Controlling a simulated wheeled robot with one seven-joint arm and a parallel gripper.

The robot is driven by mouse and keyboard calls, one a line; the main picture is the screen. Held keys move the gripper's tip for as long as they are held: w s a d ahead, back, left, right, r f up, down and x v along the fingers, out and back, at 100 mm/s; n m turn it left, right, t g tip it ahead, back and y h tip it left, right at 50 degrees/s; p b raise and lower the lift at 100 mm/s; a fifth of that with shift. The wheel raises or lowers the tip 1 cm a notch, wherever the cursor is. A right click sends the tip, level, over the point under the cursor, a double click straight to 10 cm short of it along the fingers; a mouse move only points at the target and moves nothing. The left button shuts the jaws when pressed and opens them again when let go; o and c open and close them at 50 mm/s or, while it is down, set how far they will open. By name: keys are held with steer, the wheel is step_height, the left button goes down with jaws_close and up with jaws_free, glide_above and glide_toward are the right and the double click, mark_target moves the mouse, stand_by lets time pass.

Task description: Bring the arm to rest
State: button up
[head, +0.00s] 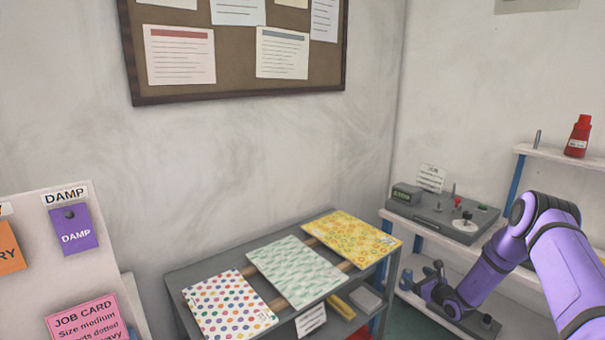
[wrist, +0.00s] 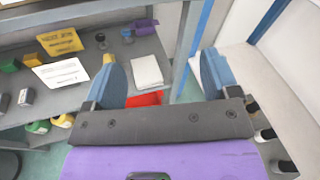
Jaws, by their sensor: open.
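My purple arm (head: 565,260) reaches in from the right side of the head view, bends at a dark joint and slopes down to the left. My gripper (wrist: 163,72) is open in the wrist view, its two blue-grey fingers wide apart with nothing held between them. In the head view the hand is low, in front of the wall shelf and right of the grey sheet table. A white block (wrist: 148,70) and a red item (wrist: 144,98) show beyond the gap between the fingers.
Patterned sheets (head: 297,271) lie on a grey table (head: 190,270). A control box (head: 440,212) stands on the shelf; a red bottle (head: 578,137) stands higher at right. A board with a purple DAMP tag (head: 74,230) is at left. Blue shelf posts (wrist: 188,50) are close to the fingers.

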steer(key=s+a+r+n+g+y, duration=0.1)
steer(key=a+r+n+g+y, duration=0.3)
steer(key=r, duration=0.8)
steer(key=s+a+r+n+g+y, duration=0.1)
steer(key=s+a+r+n+y, duration=0.1)
steer(key=a+r+n, duration=0.65)
steer(key=s+a+r+n+g, duration=0.25)
steer(key=s+r, duration=0.35)
steer(key=r, duration=0.3)
steer(key=s+a+r+n+g, duration=0.25)
steer(key=s+r, duration=0.25)
steer(key=r, duration=0.4)
steer(key=s+a+r+n+g+h, duration=0.1)
steer(key=s+r+n+g+h, duration=0.2)
steer(key=s+r, duration=0.55)
steer(key=s+d+r+n+t+h, duration=0.1)
steer(key=s+d+n+h, duration=0.1)
steer(key=s, duration=0.8)
steer(key=s+d+r+n+t+h, duration=0.1)
steer(key=s+d+r+n+h, duration=0.1)
steer(key=s, duration=0.8)
steer(key=s+d+r+n+h, duration=0.1)
steer(key=s+d+n+h, duration=0.2)
steer(key=s, duration=0.7)
steer(key=shift+s+r+n+t+h, duration=0.25)
steer(key=shift+r+n+t+h, duration=0.15)
steer(key=shift+n+h, duration=0.45)
